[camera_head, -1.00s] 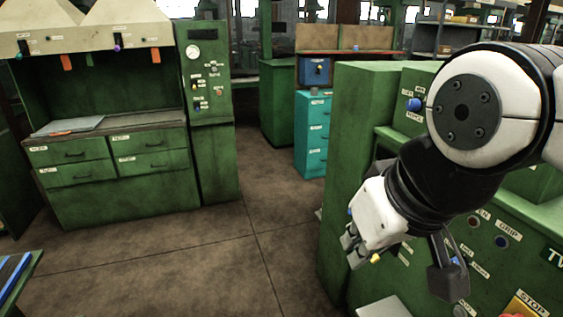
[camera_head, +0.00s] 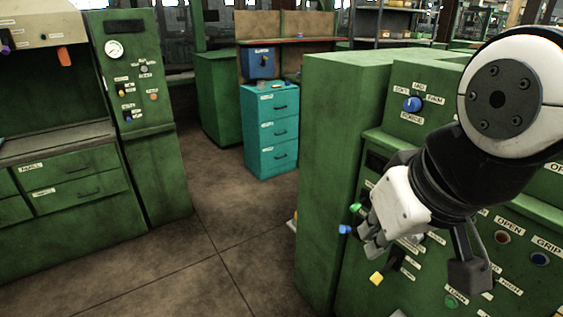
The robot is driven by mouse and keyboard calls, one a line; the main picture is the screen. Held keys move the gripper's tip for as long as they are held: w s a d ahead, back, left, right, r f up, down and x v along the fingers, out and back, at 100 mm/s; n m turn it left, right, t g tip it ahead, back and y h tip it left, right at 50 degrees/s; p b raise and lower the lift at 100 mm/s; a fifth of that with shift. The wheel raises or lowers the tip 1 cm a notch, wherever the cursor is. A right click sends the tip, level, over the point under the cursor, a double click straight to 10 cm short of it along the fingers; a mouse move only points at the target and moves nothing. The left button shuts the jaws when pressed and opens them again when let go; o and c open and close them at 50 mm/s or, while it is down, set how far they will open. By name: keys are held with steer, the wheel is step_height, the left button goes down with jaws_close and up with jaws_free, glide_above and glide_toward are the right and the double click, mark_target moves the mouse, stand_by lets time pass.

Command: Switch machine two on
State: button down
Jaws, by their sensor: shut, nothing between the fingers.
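The green machine (camera_head: 330,150) at the right carries a control panel. My arm hides part of this panel. A blue rotary knob (camera_head: 412,104) with labels around it sits on its upper face. Lower down are a dark red button (camera_head: 502,237), a blue button (camera_head: 540,259) and a green button (camera_head: 451,301), with labels such as OPEN and GRIP. Green (camera_head: 355,208), blue (camera_head: 345,229) and yellow (camera_head: 376,279) lever knobs stick out around my gripper (camera_head: 370,247). My gripper is shut and empty in front of the panel. I cannot tell whether it touches a lever.
A teal drawer cabinet (camera_head: 270,130) with a blue box (camera_head: 262,62) stands at the back. Another green control cabinet (camera_head: 150,160) with a gauge and a green drawer bench (camera_head: 75,200) stand at the left. The brown floor (camera_head: 215,225) between is clear.

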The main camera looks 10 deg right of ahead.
steer(key=shift+w+f, duration=0.1)
steer(key=w+d+f+m+y+b, duration=0.1)
steer(key=w+f+m+y+b, duration=0.1)
steer(key=w+f+m+b, duration=0.6)
steer(key=w+d+f+m+y+b, duration=0.1)
steer(key=w+d+f+m+y, duration=0.15)
steer(key=w+f+m, duration=0.65)
steer(key=w+d+f+m+t+h+b, duration=0.1)
steer(key=w+d+f+m, duration=0.3)
steer(key=d, duration=0.4)
steer(key=w+d+f+m+t+h+b, duration=0.1)
steer(key=w+d+f+m+h+b, duration=0.1)
steer(key=w+d+f+m+b, duration=0.2)
steer(key=w+d+f+m+t+h+b, duration=0.1)
steer(key=w+d+f+m+t+b, duration=0.1)
steer(key=w+d+f+m, duration=0.2)
steer(key=d+f+m, duration=0.1)
steer(key=d+f, duration=0.2)
steer(key=d, duration=0.4)
steer(key=shift+w+d+f, duration=0.2)
steer(key=shift+w+d, duration=0.1)
steer(key=shift+w, duration=0.05)
